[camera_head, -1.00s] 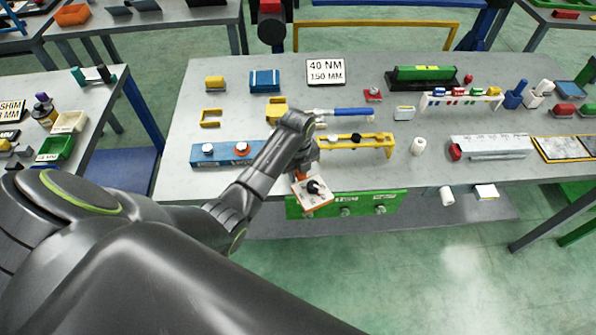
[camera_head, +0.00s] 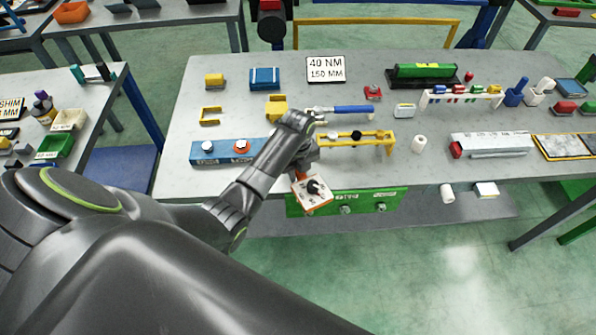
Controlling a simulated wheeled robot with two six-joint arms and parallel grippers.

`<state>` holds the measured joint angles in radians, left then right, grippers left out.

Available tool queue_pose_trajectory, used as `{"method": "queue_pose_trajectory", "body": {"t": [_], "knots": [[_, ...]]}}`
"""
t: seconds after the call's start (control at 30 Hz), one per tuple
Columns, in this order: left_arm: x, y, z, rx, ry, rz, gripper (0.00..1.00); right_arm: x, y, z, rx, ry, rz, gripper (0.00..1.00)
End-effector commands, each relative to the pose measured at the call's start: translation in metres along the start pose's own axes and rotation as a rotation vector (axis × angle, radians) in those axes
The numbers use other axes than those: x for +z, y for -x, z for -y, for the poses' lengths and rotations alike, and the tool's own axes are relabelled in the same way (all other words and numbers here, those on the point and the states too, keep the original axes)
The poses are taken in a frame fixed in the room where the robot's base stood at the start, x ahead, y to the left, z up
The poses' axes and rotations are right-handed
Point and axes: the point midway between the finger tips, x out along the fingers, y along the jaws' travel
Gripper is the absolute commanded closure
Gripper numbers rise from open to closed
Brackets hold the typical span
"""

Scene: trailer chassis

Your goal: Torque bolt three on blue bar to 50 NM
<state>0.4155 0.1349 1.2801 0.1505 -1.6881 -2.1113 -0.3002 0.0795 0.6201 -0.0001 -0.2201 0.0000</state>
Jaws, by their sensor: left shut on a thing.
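The blue bar (camera_head: 222,159) lies along the left front of the bench. A white-topped bolt (camera_head: 207,146) and a bolt on an orange ring (camera_head: 241,147) stand on it; my left arm hides its right end. My left gripper (camera_head: 304,172) is shut on a white-faced, orange-edged tool with a black knob (camera_head: 313,193). It holds the tool at the bench's front edge, over the left part of the green bar (camera_head: 365,201), right of the blue bar. A wrench with a blue handle (camera_head: 352,109) lies behind the yellow bar (camera_head: 377,148). My right gripper is not in view.
A sign (camera_head: 325,69) reading "40 NM 150 MM" lies at the back of the bench. Yellow blocks and a blue box (camera_head: 264,78) sit behind the blue bar. A white roll (camera_head: 418,144) and a grey rail (camera_head: 490,144) are to the right. Bare bench lies left of the yellow pieces.

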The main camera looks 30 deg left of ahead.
Motion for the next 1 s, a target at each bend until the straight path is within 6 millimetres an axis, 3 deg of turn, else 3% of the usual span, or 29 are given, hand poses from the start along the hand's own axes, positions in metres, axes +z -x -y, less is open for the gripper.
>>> {"method": "queue_pose_trajectory", "body": {"t": [0.13,0.17,0.33,1.0], "knots": [[0.0,0.001,0.001,-0.002,-0.001,0.001,1.0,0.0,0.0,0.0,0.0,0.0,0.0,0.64],[0.0,0.001,0.001,-0.002,-0.001,0.001,0.78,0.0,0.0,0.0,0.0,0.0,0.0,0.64],[0.0,0.001,0.001,-0.002,0.0,0.001,1.0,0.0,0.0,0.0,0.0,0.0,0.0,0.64],[0.002,0.001,-0.015,-0.001,-0.1,0.003,1.0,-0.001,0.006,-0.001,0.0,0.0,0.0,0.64]]}}
